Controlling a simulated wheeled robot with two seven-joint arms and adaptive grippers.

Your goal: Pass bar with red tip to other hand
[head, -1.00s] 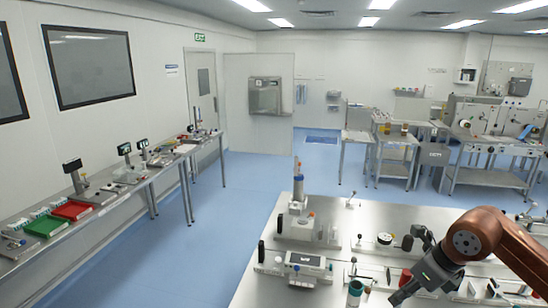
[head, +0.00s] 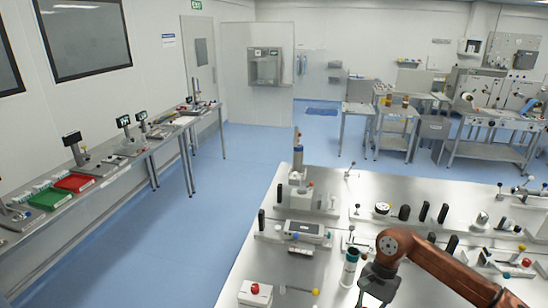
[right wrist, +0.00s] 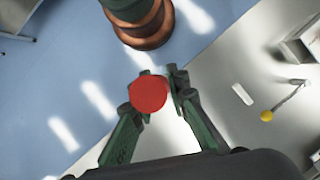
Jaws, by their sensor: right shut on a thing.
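The bar with the red tip shows in the right wrist view as a round red end (right wrist: 148,94), seen nearly end-on. My right gripper (right wrist: 160,84) is shut on it, with a green-black finger on either side. The bar's length is hidden behind its red end. In the head view my right gripper (head: 374,290) is at the bottom edge, over the near part of the steel table, at the end of the copper arm. My left gripper is in neither current view.
A white box with a red button (head: 255,289) stands at the table's near left, beside a yellow-tipped lever (head: 315,292). A teal-topped cylinder (head: 350,266) stands close to my right gripper. Fixtures and black posts (head: 404,212) fill the table behind. Blue floor is open to the left.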

